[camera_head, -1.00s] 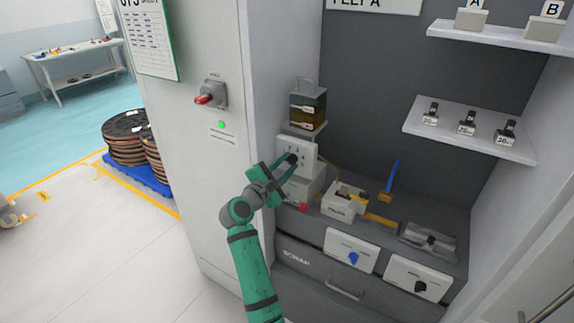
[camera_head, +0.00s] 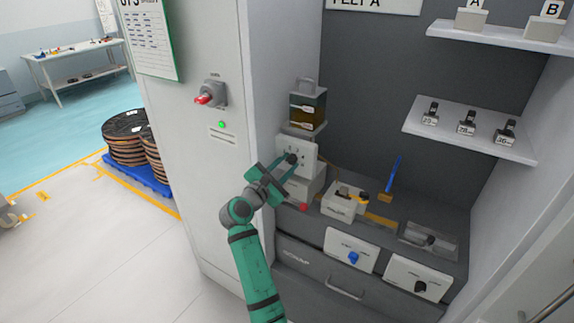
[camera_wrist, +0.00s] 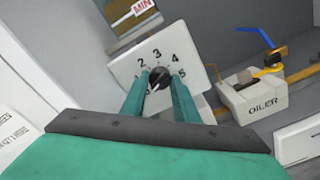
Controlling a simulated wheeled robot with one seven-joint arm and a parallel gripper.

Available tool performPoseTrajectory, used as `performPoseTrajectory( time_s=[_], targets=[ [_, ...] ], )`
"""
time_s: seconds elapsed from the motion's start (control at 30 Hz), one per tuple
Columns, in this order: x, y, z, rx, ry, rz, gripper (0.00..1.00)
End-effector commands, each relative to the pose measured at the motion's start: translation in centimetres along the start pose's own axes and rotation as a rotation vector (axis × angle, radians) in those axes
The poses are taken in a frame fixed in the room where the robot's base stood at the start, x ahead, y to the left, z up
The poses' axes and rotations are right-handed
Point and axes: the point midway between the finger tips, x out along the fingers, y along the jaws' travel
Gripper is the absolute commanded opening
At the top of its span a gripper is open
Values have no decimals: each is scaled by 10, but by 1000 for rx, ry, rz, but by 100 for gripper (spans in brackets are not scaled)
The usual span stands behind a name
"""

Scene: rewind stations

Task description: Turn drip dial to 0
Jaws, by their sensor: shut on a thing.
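The drip dial is a small black knob (camera_wrist: 159,77) on a white plate (camera_wrist: 123,69) with numbers around it. In the wrist view 2, 3, 4 and 5 can be read, and the lower left marks are partly covered by a finger. My gripper (camera_wrist: 160,88) is shut on the knob, with one green finger on each side of it. The knob's pointer direction is hard to make out. In the head view the plate (camera_head: 305,157) stands below an oil reservoir (camera_head: 308,106), and my gripper (camera_head: 284,163) reaches it from the lower left.
A white box marked OILER (camera_wrist: 258,102) stands right of the dial, with a blue-handled tool (camera_head: 391,180) behind it. A red button (camera_head: 303,207) sits below the dial. A cabinet wall (camera_head: 283,60) is close on the left. Blue (camera_head: 353,258) and black (camera_head: 420,287) knobs are lower right.

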Motion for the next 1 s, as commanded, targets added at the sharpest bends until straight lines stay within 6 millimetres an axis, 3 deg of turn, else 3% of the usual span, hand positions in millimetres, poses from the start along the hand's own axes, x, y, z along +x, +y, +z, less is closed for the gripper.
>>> performPoseTrajectory(
  time_s=[0.03, 0.1, 0.47, 0.57, 1.0],
  targets=[
    [-1, -1, -2, -2, 3, -1, 32],
    [-1, -1, -2, -2, 3, -1, 46],
    [-4, 0, -1, 0, 1, 0, 46],
    [-14, 0, -1, 1, 2, 1, 46],
    [-90, 0, -2, -1, 3, 1, 46]
  ],
)
